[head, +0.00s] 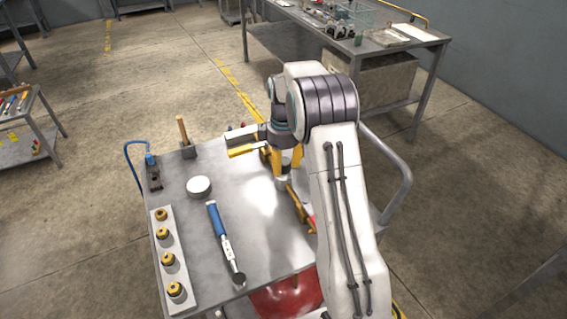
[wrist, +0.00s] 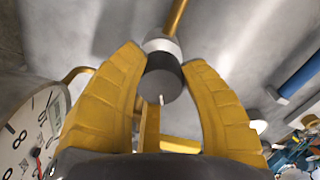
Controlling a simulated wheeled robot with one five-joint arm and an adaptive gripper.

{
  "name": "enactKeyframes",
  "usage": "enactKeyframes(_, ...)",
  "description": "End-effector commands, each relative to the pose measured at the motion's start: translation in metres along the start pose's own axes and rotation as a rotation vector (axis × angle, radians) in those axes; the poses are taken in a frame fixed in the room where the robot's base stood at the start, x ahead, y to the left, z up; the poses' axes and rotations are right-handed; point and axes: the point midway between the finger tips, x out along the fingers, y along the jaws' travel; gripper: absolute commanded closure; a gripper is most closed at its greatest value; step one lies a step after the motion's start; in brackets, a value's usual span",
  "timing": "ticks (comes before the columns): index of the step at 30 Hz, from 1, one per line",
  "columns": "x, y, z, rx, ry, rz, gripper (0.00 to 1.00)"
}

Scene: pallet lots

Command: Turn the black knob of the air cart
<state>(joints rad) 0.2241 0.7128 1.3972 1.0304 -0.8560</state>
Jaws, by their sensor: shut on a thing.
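The black knob (wrist: 164,80) is in the wrist view, a short dark cylinder with a white mark on its face, on a pale metal collar. My gripper (wrist: 165,62) has its yellow fingers on either side of the knob and is shut on it. In the head view, my gripper (head: 282,160) is low over the far right part of the air cart (head: 240,183), a grey-topped cart with a red tank below. My arm hides part of the cart's right side, and the knob is mostly hidden there.
A dial gauge (wrist: 30,140) is close left of my fingers. On the cart lie a blue-handled wrench (head: 219,230), a white round piece (head: 198,187), a strip (head: 164,222) with several brass fittings, and a mallet (head: 183,135). A workbench (head: 345,45) stands behind.

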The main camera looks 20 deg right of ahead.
Motion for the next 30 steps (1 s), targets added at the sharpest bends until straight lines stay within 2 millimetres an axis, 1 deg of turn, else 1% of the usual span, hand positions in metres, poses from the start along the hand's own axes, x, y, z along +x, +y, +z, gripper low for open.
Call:
enactKeyframes(8,0.0009,-0.0005,0.0003,0.021,-0.002,-0.002,0.92)
enactKeyframes(14,0.0009,-0.0007,0.0004,0.111,-0.003,-0.003,0.92)
enactKeyframes(20,0.0011,-0.0010,0.0007,0.276,-0.004,-0.004,0.92)
enactKeyframes(30,0.0016,-0.0009,0.0006,0.599,-0.004,-0.003,0.92)
